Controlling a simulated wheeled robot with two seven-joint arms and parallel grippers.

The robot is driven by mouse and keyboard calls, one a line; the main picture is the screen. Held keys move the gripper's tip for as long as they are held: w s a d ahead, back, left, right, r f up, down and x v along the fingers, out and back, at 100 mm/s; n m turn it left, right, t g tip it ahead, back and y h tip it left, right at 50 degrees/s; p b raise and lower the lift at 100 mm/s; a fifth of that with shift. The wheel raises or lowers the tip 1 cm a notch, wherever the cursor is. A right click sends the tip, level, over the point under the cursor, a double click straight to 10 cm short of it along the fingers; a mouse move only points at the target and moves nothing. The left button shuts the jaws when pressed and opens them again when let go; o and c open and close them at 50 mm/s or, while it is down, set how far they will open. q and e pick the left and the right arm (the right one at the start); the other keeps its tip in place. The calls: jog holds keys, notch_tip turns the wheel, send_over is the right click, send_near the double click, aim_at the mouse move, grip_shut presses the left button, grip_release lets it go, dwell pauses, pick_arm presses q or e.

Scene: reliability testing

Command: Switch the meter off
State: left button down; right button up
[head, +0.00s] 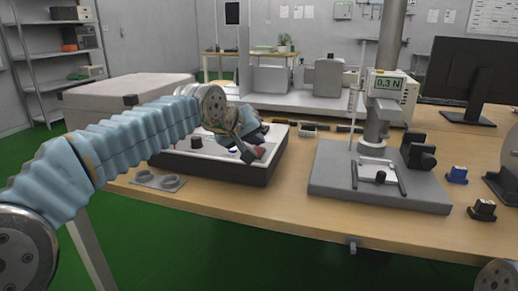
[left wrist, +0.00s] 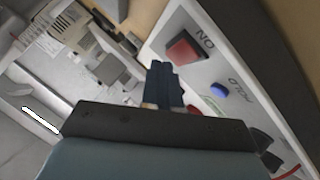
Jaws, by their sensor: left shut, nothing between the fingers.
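A low box with dark sides and a white top panel (head: 262,178) sits on the wooden table. In the left wrist view its panel (left wrist: 237,68) carries a red rocker switch (left wrist: 186,48) with "ON" beside it and a blue button (left wrist: 219,90) marked "HOLD". My left gripper (head: 248,156) is over the panel, shut and empty; it partly hides the panel. In the left wrist view its dark fingertips (left wrist: 163,72) are close beside the red switch; I cannot tell whether they touch. A small display (head: 389,83) on the test stand reads 0.3 N. My right gripper is not in view.
A grey test stand (head: 330,177) with a tall column stands right of the box.

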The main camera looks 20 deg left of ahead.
pick_arm(q)
jog(key=shift+f, duration=0.3)
jog(key=shift+r, duration=0.15)
dwell(0.3)
jog(key=shift+r+p, duration=0.45)
jog(key=shift+r, duration=0.2)
jog(key=shift+r, duration=0.1)
jog(key=r+p, duration=0.2)
jog(key=r, duration=0.1)
jog(key=s+r+p, duration=0.1)
jog(key=r+p, duration=0.1)
jog(key=shift+f, duration=0.1)
